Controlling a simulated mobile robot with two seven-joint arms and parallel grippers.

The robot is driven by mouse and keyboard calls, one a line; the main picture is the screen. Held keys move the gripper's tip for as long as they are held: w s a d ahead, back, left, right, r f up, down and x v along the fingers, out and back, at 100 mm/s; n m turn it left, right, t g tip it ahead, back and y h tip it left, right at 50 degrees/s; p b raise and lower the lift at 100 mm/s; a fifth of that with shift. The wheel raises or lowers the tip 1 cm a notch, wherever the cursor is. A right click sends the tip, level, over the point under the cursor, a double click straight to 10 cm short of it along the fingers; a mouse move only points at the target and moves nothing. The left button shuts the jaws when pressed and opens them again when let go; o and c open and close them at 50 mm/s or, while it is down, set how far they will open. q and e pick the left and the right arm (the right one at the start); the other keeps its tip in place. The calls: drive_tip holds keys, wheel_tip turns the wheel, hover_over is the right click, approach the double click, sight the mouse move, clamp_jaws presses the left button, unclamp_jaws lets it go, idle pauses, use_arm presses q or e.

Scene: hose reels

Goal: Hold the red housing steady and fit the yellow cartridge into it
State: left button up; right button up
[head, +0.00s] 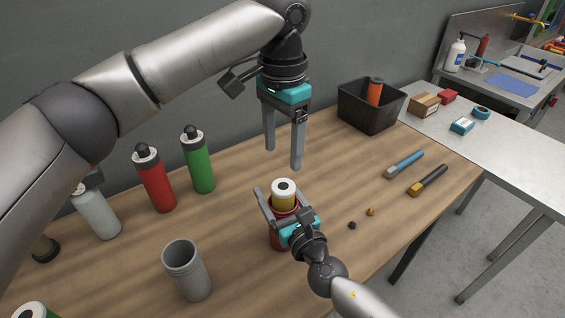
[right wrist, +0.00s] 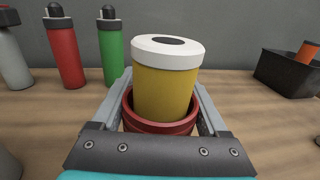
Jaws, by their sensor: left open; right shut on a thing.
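The red housing (head: 276,240) stands on the wooden table, partly hidden behind my right gripper. The yellow cartridge (head: 284,200), with a white cap and dark centre, sits in the housing's mouth. In the right wrist view the cartridge (right wrist: 165,92) stands well above the housing's rim (right wrist: 160,128) and leans slightly to the right. My right gripper (head: 279,199) is shut on the housing, one finger on each side. My left gripper (head: 283,158) is open and empty, pointing down above and slightly behind the cartridge, apart from it. The cartridge's lower end is hidden inside the housing.
Red (head: 154,180) and green (head: 198,162) bottles stand at the back left. A grey cup (head: 187,270) stands front left. A black bin (head: 368,112) holds an orange item. Blue (head: 404,164) and black-handled (head: 428,180) tools lie right, with two small bits nearby.

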drive_tip(key=shift+d, duration=0.1)
drive_tip(key=shift+f, duration=0.1)
drive_tip(key=o, duration=1.5)
drive_tip(key=shift+c, duration=0.2)
